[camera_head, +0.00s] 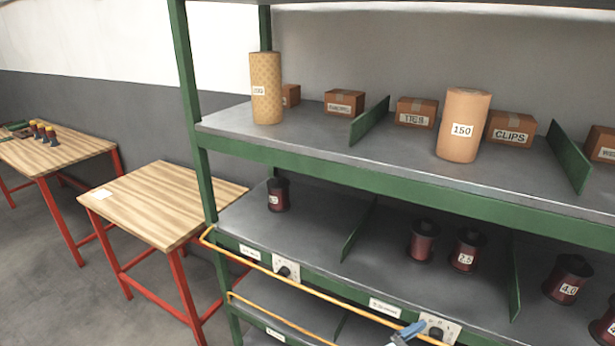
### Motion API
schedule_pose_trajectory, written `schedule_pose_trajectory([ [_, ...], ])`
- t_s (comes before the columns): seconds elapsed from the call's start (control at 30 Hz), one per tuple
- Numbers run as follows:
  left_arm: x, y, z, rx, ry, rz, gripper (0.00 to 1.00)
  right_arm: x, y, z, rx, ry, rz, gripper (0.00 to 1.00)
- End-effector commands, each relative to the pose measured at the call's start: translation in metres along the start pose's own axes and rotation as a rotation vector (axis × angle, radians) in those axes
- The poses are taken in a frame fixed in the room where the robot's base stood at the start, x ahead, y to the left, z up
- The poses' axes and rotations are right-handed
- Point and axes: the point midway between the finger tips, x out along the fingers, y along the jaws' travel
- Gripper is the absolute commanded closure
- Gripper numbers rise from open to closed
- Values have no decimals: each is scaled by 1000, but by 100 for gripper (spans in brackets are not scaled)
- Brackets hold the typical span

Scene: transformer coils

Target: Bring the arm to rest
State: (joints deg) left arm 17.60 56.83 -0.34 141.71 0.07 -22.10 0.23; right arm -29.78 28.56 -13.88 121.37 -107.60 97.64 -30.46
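Neither of my arms shows clearly in the head view, and I see no gripper fingers. A small blue and grey piece (408,332) shows at the bottom edge, in front of the shelf's lower front. It is cut off by the frame, and I cannot tell what it is. The green-framed shelf (350,170) fills the middle and right of the view.
The upper shelf holds two paper rolls, one left (266,88) and one marked 150 (463,125), and several cartons. Dark red spools (423,241) stand below between green dividers. A yellow rail (330,297) runs along the front. A wooden table (165,200) stands left.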

Motion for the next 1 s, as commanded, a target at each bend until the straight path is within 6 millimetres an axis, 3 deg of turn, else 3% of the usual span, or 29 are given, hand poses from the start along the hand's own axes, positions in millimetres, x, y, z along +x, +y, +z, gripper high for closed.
schedule_pose_trajectory([
  [0.2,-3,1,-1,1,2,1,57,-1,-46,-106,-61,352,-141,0],
  [0.37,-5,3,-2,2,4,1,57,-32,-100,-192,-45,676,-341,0],
  [0.47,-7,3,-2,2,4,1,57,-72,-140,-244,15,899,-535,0],
  [0.6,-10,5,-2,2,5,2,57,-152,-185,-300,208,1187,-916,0],
  [0.7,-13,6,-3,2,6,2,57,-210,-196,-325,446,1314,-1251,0],
  [0.8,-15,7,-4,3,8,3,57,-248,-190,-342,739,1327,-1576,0],
  [0.9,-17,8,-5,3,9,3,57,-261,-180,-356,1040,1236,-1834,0],
  [1.0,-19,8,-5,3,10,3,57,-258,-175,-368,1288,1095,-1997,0],
])
